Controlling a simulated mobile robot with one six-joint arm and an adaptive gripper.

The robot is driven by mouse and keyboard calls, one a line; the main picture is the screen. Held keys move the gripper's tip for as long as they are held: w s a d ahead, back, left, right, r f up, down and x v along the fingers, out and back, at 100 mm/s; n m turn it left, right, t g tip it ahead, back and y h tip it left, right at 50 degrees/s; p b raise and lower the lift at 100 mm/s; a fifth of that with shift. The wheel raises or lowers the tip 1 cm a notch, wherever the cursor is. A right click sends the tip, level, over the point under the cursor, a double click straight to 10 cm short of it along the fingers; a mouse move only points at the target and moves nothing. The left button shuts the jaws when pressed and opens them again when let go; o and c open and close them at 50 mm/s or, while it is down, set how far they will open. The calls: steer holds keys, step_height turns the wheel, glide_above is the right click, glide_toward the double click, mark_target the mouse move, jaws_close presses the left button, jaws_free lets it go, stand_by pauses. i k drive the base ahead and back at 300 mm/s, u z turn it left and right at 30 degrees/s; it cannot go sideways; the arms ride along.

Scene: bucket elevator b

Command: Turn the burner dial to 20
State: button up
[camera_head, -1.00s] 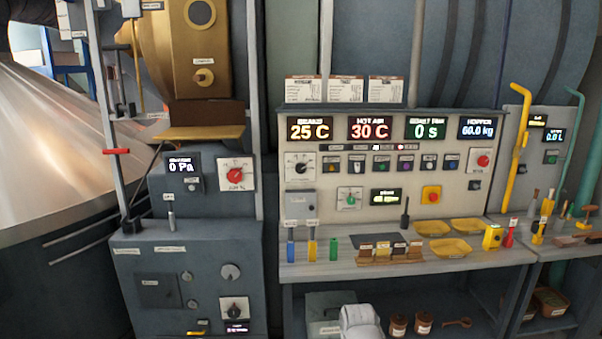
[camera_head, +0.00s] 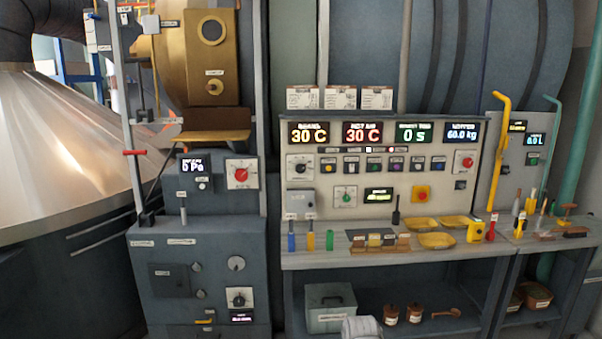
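Several dials show, and their labels are too small to read, so I cannot tell for sure which is the burner dial. A black-knobbed dial on a white plate (camera_head: 300,166) sits at the upper left of the pale control panel. Another black-knobbed dial (camera_head: 239,297) is low on the grey cabinet at left, above a small lit display (camera_head: 241,317). A red-knobbed dial (camera_head: 242,174) is higher on that cabinet, and a green-knobbed dial (camera_head: 345,196) is on the panel. Their settings are not legible. No gripper fingers show; only a pale rounded part is at the bottom edge.
The panel displays (camera_head: 308,132) read 30 C, 30 C, 0 s and 60.0 kg. The bench (camera_head: 310,259) below holds coloured tubes, yellow trays (camera_head: 436,241) and small tools. A grey box (camera_head: 331,308) and brown jars stand underneath. A large metal cone (camera_head: 60,145) is at left.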

mark_target(300, 168)
steer(key=u, duration=0.4)
steer(key=i, duration=1.3)
steer(key=z, duration=0.4)
